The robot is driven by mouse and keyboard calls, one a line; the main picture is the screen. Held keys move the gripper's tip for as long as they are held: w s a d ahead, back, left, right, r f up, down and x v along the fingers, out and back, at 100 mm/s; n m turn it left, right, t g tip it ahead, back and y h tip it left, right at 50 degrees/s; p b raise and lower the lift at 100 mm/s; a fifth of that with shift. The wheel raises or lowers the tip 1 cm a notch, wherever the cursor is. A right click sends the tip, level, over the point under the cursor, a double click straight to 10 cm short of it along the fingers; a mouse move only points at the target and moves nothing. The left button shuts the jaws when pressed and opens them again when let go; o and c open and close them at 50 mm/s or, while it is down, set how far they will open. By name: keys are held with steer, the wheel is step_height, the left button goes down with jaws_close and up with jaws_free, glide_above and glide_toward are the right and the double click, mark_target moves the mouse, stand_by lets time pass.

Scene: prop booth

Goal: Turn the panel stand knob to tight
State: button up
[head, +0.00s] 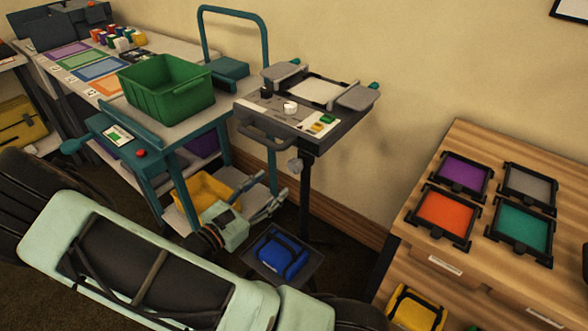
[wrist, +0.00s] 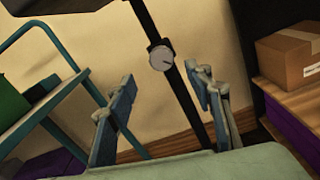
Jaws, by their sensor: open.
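The panel stand (head: 352,122) is a dark tray-topped panel on a thin black post. Its knob (head: 295,166) is a round grey disc on the post, below the panel. In the wrist view the knob (wrist: 161,58) faces me on the black post (wrist: 185,98), with a small mark on its face. My gripper (head: 279,201) is open and empty, below and left of the knob in the head view. In the wrist view its two fingers (wrist: 162,90) stand apart, and the knob shows between and beyond them, not touched.
A teal cart (head: 165,140) with a green crate (head: 170,88) stands left of the stand. A wooden cabinet (head: 480,140) stands at right. A cardboard box (wrist: 288,55) shows in the wrist view.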

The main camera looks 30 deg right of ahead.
mark_target(292, 167)
steer(key=b+x, duration=0.1)
steer(key=x, duration=0.8)
steer(key=shift+w+d, duration=0.1)
steer(key=shift+d, duration=0.3)
steer(key=c, duration=1.2)
